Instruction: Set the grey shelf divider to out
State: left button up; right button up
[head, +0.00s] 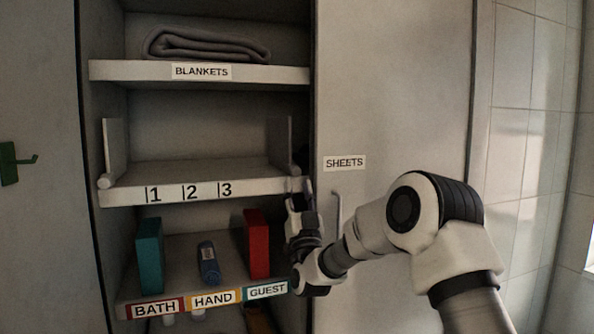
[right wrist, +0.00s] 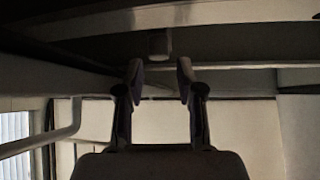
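The middle shelf (head: 195,174) has marks 1, 2 and 3 on its front edge. An upright pale panel (head: 110,148) stands at its left end and a greyer upright panel (head: 280,143) at its right end; I cannot tell for sure which is the divider. A small rounded knob shows at the shelf's front left corner. My right gripper (head: 299,190) is at the shelf's front right corner, partly hiding it. In the right wrist view, my right gripper (right wrist: 160,76) is open and empty, with a small pale block (right wrist: 158,44) just beyond its fingertips. My left gripper is not in view.
A folded blanket (head: 205,44) lies on the top shelf. A teal box (head: 149,255), a blue bottle (head: 209,263) and a red box (head: 257,243) stand on the lower shelf. The SHEETS door (head: 392,130) with its handle is beside my right arm.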

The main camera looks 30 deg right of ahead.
aim_at(294, 175)
jog(key=p+x, duration=0.2)
jog(key=x, duration=0.3)
jog(key=shift+s+d+r, duration=0.1)
jog(key=shift+d+r, duration=0.1)
jog(key=shift+r, duration=0.05)
jog(key=shift+w, duration=0.25)
jog(key=shift+c, duration=0.7)
grip_shut()
jog(key=shift+a+f, duration=0.3)
jog(key=shift+a, duration=0.05)
jog(key=a+b, duration=0.3)
jog(key=shift+w+f+b, duration=0.3)
jog(key=shift+w+b, duration=0.1)
pick_arm(q)
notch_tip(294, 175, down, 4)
jog(key=b, duration=0.2)
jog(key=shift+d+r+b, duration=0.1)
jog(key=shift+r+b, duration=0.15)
jog(key=shift+b, duration=0.15)
pick_arm(e)
jog(key=w+a, duration=0.1)
jog(key=a, duration=0.5)
jog(key=shift+w+a+r, duration=0.2)
jog(key=shift+w+r, duration=0.1)
jog(key=shift+r, duration=0.1)
